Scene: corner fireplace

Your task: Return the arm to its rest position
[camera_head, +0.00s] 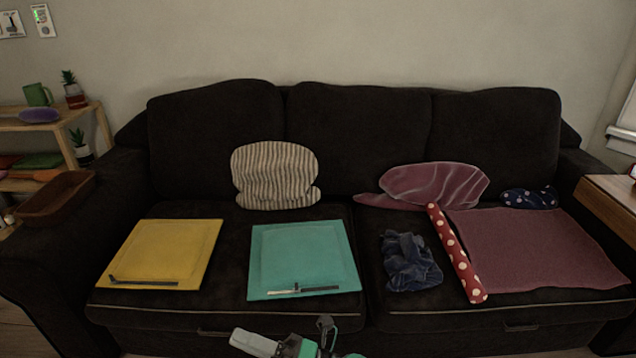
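My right gripper (298,342) shows at the bottom edge of the view, in front of the sofa (364,130). Its grey, green and black parts are cut off by the frame, and I cannot tell whether its fingers are apart. No object shows in it. My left gripper is not in view.
On the sofa lie a yellow board (160,250), a teal board (303,255), a striped cushion (275,173), dark crumpled cloth (410,262), a red dotted roll (457,253) and a maroon cloth (540,250). A wooden tray (57,197) rests on the left armrest. A wooden table (612,205) stands at right.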

